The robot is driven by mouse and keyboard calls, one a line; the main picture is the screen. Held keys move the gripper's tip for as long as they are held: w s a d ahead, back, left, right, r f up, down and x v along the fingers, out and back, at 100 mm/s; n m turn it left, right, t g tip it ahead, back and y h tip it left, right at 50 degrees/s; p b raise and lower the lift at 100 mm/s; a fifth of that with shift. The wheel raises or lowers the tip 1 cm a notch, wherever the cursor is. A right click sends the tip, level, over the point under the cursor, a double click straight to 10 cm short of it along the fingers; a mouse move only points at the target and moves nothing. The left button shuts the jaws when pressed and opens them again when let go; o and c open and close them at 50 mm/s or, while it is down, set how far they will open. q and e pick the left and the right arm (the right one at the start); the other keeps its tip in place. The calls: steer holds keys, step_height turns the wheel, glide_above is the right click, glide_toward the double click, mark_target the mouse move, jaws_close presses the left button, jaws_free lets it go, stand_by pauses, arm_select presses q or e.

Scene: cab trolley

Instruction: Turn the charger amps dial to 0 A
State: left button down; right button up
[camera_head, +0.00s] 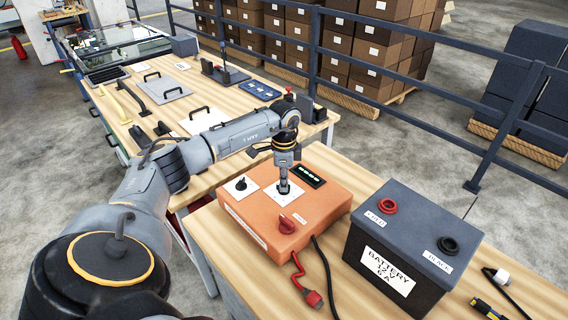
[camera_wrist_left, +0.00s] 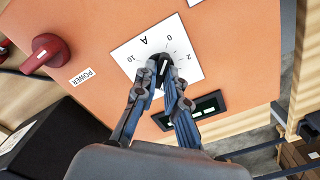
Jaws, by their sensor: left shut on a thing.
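The orange charger box (camera_head: 258,212) stands on the wooden bench. My left gripper (camera_head: 284,189) reaches down onto the white amps plate (camera_head: 291,200) on its top. In the left wrist view the plate (camera_wrist_left: 150,42) is marked A, with 0, 2 and 10 legible around the dial. The left gripper (camera_wrist_left: 162,72) is shut on the amps dial at the plate's middle. The fingers hide most of the dial, so I cannot tell which number it points to. My right gripper is not in view.
A red POWER knob (camera_head: 287,224), a black knob (camera_head: 240,184) and a dark display (camera_head: 309,176) share the charger's top. A grey battery (camera_head: 410,235) stands close on the right. A red clamp (camera_head: 312,298) lies in front. A railing (camera_head: 420,95) runs behind.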

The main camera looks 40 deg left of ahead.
arm_select(q)
steer(key=shift+r, duration=0.1)
stand_by(0.4)
steer(key=c, duration=1.4)
jaws_free()
step_height(320, 180, up, 12)
